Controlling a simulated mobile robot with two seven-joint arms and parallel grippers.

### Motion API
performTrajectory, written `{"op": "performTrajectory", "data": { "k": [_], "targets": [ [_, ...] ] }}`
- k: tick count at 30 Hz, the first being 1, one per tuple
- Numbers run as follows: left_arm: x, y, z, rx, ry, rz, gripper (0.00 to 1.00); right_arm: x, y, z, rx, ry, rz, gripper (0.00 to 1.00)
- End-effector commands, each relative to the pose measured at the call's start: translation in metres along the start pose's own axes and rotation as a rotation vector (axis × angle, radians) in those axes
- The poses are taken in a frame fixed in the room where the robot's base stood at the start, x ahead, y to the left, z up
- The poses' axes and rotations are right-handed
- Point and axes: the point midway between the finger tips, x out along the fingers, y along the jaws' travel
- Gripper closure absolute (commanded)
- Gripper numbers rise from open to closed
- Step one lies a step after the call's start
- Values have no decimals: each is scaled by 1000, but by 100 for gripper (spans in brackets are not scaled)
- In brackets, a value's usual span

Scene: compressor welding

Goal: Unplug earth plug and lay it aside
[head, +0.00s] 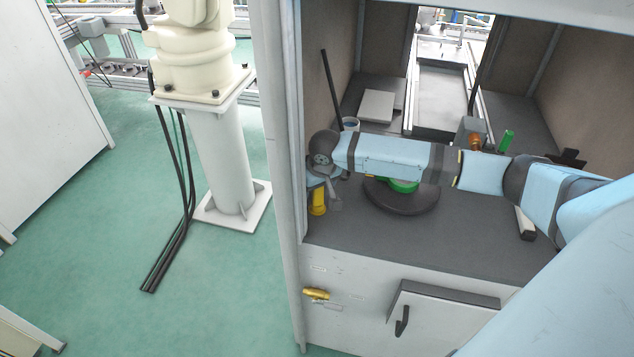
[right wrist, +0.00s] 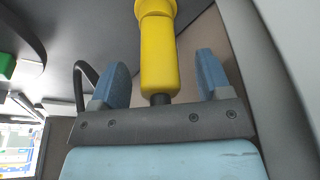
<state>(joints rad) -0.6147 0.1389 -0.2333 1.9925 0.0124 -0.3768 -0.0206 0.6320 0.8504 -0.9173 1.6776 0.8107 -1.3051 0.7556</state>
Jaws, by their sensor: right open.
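A yellow plug-like piece (head: 318,203), which I take to be the earth plug, is at the front left corner of the dark worktop, below my right wrist. In the right wrist view the yellow piece (right wrist: 160,60) has a smooth rounded grip, a wider far end and a dark stub near the palm. My right gripper (head: 323,185) is open; in the right wrist view its two blue fingers (right wrist: 163,72) stand on either side of the yellow piece, with visible gaps. My left gripper is not in view.
A brass-coloured fitting (head: 316,293) sticks out of the cabinet's front panel. A dark round turntable (head: 402,200) with a green part stands under my right forearm. A grey post (head: 283,150) bounds the booth on the left. A green cylinder (head: 506,141) stands further right.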

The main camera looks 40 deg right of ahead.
Motion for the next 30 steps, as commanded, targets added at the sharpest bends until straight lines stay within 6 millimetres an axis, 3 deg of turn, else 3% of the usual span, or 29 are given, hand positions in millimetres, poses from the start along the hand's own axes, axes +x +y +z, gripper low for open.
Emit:
{"op": "performTrajectory", "data": {
  "k": [3,12,15,16,20,25,30],
  "targets": [
    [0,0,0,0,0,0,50,0,0,0,0,0,0,29],
    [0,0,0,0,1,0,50,0,0,0,0,0,0,96],
    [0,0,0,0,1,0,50,0,0,0,0,0,0,95],
    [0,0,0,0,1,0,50,-1,0,0,0,0,0,71],
    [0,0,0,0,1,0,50,-1,0,0,0,0,0,100],
    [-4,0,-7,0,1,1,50,-4,0,-1,-43,-2,-11,100],
    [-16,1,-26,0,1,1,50,-6,0,-1,-249,-3,-69,100]
  ]
}}
